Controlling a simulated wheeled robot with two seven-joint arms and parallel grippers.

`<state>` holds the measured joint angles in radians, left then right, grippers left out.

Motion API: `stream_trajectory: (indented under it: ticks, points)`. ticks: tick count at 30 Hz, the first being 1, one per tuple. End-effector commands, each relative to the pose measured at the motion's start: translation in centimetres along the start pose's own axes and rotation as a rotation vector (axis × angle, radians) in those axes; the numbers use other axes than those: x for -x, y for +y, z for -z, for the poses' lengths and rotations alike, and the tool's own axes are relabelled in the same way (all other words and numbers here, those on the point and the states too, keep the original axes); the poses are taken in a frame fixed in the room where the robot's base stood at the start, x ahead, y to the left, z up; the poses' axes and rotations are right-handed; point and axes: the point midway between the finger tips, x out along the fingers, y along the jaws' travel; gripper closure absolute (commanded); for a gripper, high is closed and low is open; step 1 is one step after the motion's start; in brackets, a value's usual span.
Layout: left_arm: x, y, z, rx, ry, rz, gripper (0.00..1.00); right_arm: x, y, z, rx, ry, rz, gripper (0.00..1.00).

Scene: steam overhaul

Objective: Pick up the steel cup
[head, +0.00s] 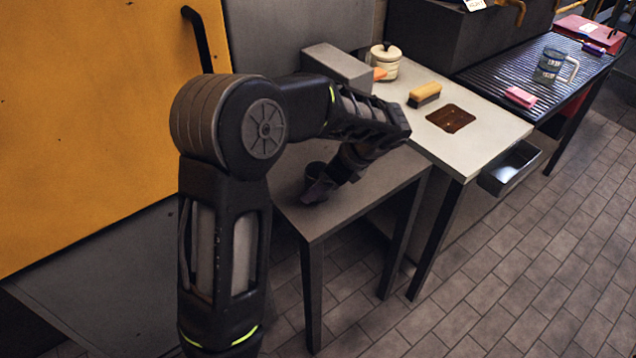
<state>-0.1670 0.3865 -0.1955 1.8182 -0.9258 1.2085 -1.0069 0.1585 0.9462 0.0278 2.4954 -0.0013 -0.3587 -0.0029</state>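My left arm comes in from the lower left and reaches over this table. A grey mug with a pale handle (550,66) stands far off on the ribbed dark table. My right gripper is not in view.
The low table (335,215) adjoins a pale worktop (490,135) with a lidded cream pot (385,60), a brush (425,94) and a brown square (451,119). An open drawer (509,168) juts out below. A yellow panel (90,120) stands left. The tiled floor at right is clear.

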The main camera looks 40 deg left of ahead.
Motion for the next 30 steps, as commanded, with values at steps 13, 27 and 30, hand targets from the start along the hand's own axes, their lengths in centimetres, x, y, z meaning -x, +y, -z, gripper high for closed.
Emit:
stream_trajectory:
  ticks: [13, 27, 30]
  points:
    - [0.03, -0.01, -0.01, 0.000, 0.000, 0.000, 0.37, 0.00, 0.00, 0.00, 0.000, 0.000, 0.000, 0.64]
    - [0.02, -0.01, 0.00, 0.000, 0.000, 0.000, 0.76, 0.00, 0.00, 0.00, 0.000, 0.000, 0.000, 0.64]
    - [0.02, -0.01, 0.00, 0.000, 0.000, 0.000, 0.84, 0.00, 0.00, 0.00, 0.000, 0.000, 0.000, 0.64]
